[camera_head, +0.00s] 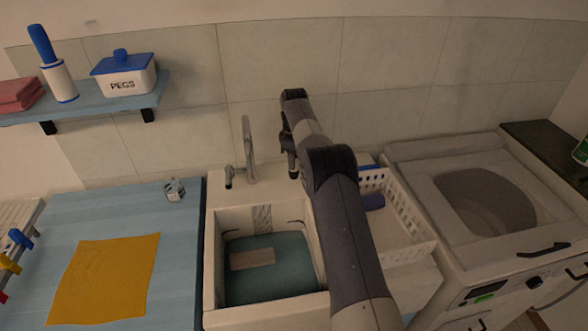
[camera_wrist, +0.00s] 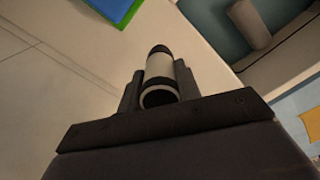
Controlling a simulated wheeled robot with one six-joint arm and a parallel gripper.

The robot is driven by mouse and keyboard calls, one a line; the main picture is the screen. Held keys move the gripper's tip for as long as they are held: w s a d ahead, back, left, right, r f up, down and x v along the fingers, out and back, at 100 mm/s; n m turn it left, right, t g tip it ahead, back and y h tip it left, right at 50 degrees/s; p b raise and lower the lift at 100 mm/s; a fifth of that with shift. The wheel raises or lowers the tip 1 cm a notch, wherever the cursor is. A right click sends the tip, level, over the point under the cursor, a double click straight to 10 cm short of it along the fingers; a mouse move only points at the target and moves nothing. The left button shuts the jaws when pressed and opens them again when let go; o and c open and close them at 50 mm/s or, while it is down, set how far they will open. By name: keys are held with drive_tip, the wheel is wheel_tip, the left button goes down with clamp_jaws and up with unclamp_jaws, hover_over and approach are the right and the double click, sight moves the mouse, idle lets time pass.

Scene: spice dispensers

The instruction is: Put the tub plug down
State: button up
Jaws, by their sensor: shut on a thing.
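My gripper (camera_wrist: 158,80) is shut on the tub plug (camera_wrist: 157,68), a pale cylinder with dark ends. It holds the plug between its two dark fingers in the wrist view. In the head view, my gripper (camera_head: 292,172) hangs above the pale ledge behind the sink, right of the tap. The plug cannot be made out there. The sink (camera_head: 212,290) stands in front, with a teal inside and a beige piece (camera_head: 252,258) in it. Whether the plug touches the ledge cannot be told.
The tap (camera_head: 248,150) stands close to the left of my gripper. A white basket (camera_head: 412,215) with blue things is on the right, beside a washing machine (camera_head: 450,165).

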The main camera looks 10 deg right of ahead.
drive_tip(key=shift+f+p, duration=0.4)
drive_tip(key=shift+f, duration=1.6)
drive_tip(key=shift+f, duration=0.1)
drive_tip(key=o, duration=0.9)
wheel_tip(320, 180, up, 12)
drive_tip(key=shift+r, duration=0.1)
